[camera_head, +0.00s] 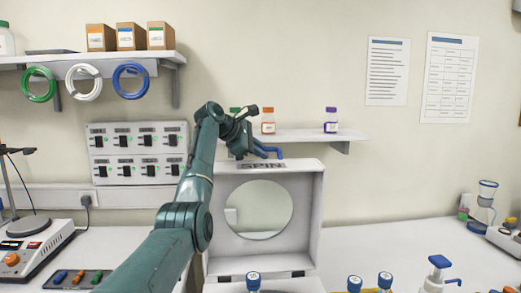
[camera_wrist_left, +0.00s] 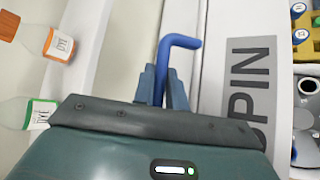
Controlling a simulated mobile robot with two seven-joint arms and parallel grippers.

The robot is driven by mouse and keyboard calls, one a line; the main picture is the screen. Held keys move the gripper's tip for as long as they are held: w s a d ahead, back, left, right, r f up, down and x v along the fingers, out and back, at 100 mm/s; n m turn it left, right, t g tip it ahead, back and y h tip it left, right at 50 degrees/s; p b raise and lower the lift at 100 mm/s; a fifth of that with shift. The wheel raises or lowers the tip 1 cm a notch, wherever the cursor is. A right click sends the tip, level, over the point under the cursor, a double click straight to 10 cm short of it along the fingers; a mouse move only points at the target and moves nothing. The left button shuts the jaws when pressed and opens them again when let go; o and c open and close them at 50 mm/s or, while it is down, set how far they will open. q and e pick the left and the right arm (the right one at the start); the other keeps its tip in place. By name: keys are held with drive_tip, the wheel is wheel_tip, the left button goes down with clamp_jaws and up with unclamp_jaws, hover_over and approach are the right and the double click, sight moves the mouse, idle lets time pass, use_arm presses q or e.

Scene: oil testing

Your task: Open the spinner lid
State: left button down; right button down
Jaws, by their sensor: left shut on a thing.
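The white spinner lid (camera_head: 303,213) stands upright in the head view, its round clear window facing me. Two hinge-like dark fittings show at its lower edge, above the spinner body (camera_head: 310,284), which is mostly cut off by the frame. A blue bent handle (camera_head: 271,152) sits at the lid's top edge beside the SPIN label. My left gripper (camera_wrist_left: 163,88) is shut on this handle, whose bent end (camera_wrist_left: 178,42) sticks out past the fingers in the left wrist view. My right gripper is not in view.
A wall shelf (camera_head: 300,135) with small bottles is close behind the gripper. Blue-capped bottles (camera_head: 385,281) and a pump bottle (camera_head: 437,272) stand in front. A hotplate (camera_head: 35,245) is at left.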

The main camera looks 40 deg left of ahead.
use_arm(q)
drive_tip(key=shift+d+f, duration=0.1)
drive_tip(key=shift+f, duration=0.15)
drive_tip(key=c, duration=1.7)
unclamp_jaws()
drive_tip(key=shift+r, duration=0.1)
drive_tip(key=b+v, duration=0.3)
drive_tip(key=v, duration=1)
drive_tip(key=shift+s, duration=0.1)
